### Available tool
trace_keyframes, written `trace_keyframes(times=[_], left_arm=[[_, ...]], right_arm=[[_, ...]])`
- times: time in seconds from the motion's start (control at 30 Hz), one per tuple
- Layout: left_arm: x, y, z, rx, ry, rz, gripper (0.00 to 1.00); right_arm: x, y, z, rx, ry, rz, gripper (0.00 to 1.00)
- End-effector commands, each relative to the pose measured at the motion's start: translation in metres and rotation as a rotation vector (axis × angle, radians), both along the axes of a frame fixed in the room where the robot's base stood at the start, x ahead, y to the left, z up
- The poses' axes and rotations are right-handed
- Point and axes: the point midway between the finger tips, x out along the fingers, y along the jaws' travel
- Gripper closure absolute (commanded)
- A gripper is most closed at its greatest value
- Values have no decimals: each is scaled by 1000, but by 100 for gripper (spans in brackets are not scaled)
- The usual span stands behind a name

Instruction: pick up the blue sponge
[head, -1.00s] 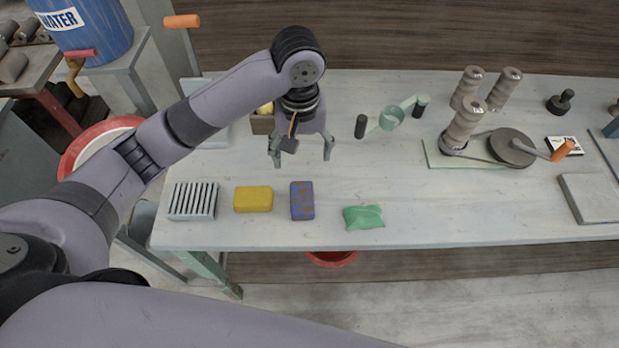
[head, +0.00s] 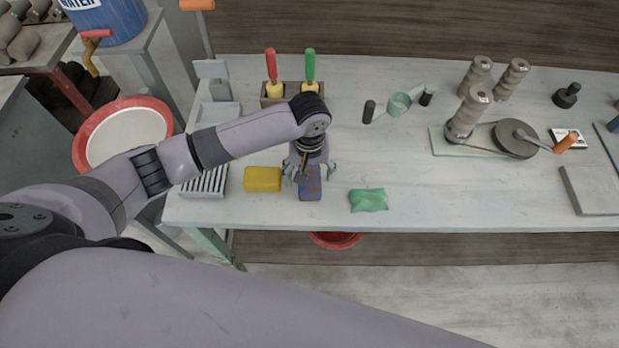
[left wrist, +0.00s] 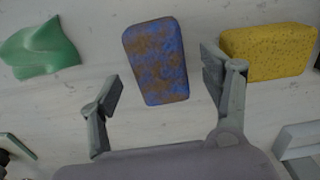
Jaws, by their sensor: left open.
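The blue sponge (head: 310,187), blotched with brown, lies on the pale table between a yellow sponge and a green cloth-like piece. It also shows in the left wrist view (left wrist: 156,62), ahead of and between the two fingers. My left gripper (head: 309,173) is over the far part of the blue sponge in the head view and hides that part. In the left wrist view the left gripper (left wrist: 162,92) has its fingers apart and nothing between them is gripped. I cannot tell its exact height above the sponge. My right gripper is in neither view.
The yellow sponge (head: 262,179) lies close on the left, with a slatted rack (head: 204,181) beyond it. The green piece (head: 369,200) lies on the right. A box with red- and green-handled tools (head: 292,101) stands behind. The table's front edge is near.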

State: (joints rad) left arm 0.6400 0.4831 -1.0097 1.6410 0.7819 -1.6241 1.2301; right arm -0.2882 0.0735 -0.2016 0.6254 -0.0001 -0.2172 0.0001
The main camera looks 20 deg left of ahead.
Motion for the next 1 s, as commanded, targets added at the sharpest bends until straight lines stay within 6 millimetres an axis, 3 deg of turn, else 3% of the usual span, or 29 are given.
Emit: trace_keyframes(times=[0.2, 0.43, 1.0], left_arm=[[0, 0, -22, 0, 0, -1, 28], [0, 0, -23, 0, -1, -1, 29], [0, 0, -23, -1, -1, -1, 67]], right_arm=[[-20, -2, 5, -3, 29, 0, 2], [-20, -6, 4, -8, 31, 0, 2], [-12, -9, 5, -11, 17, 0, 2]])
